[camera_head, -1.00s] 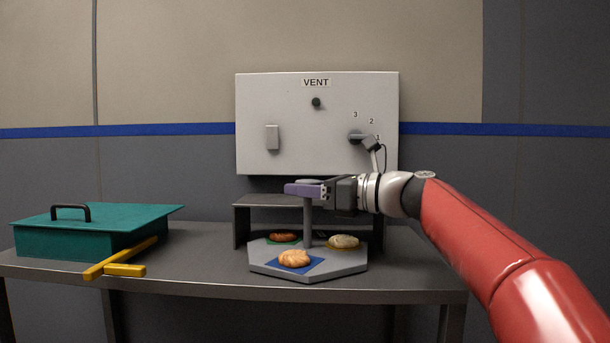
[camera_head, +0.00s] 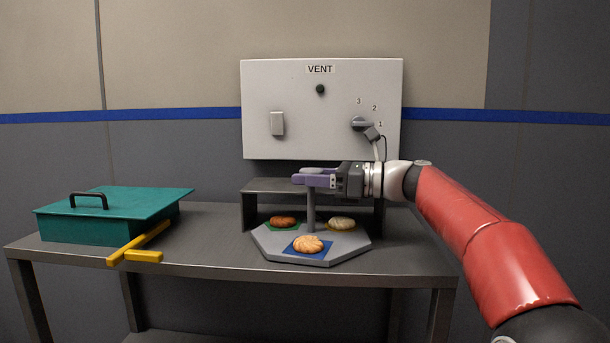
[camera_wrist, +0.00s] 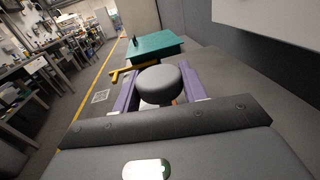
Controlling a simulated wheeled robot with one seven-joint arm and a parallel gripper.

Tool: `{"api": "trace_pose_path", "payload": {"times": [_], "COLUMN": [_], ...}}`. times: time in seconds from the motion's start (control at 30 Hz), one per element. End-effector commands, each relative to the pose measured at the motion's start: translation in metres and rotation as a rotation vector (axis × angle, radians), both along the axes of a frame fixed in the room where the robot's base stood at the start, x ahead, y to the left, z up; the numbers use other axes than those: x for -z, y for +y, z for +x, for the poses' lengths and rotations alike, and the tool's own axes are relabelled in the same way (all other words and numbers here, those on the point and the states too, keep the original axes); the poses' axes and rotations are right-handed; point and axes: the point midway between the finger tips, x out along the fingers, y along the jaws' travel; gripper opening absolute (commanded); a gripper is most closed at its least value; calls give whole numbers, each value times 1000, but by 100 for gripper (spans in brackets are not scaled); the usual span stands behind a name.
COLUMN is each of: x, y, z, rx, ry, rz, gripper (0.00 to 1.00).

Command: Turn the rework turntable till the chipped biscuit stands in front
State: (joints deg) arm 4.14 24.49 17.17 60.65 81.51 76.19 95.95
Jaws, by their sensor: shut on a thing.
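The grey hexagonal rework turntable (camera_head: 348,248) stands on the table with a central post (camera_head: 311,212). A golden biscuit (camera_head: 308,244) lies on a blue mat at its front. A darker brown biscuit (camera_head: 283,222) lies on a green mat at back left, and a pale biscuit (camera_head: 341,223) on a yellow mat at back right. I cannot tell which biscuit is chipped. My gripper (camera_head: 310,178) is at the post's top, shut on its round grey knob. In the wrist view the knob (camera_wrist: 160,82) sits between the purple fingers.
A grey shelf (camera_head: 262,186) stands close behind the turntable. The white VENT panel (camera_head: 300,107) is on the wall behind. A teal lidded box (camera_head: 85,228) and a yellow T-shaped tool (camera_head: 140,244) are at left. The tabletop between tool and turntable is clear.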

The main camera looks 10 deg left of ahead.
Motion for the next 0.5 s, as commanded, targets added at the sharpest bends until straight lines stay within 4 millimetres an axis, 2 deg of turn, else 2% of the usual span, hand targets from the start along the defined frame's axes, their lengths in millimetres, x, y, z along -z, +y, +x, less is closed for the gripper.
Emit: {"api": "trace_pose_path", "payload": {"times": [0.23, 0.27, 0.4, 0.5], "x": [1, 1, 1, 1], "y": [0, 0, 0, 0], "z": [0, 0, 0, 0], "rx": [-2, -2, -1, -1], "ry": [0, 0, 0, 0], "rz": [-1, -1, -1, -1], "gripper": [2, 46, 64, 64]}}
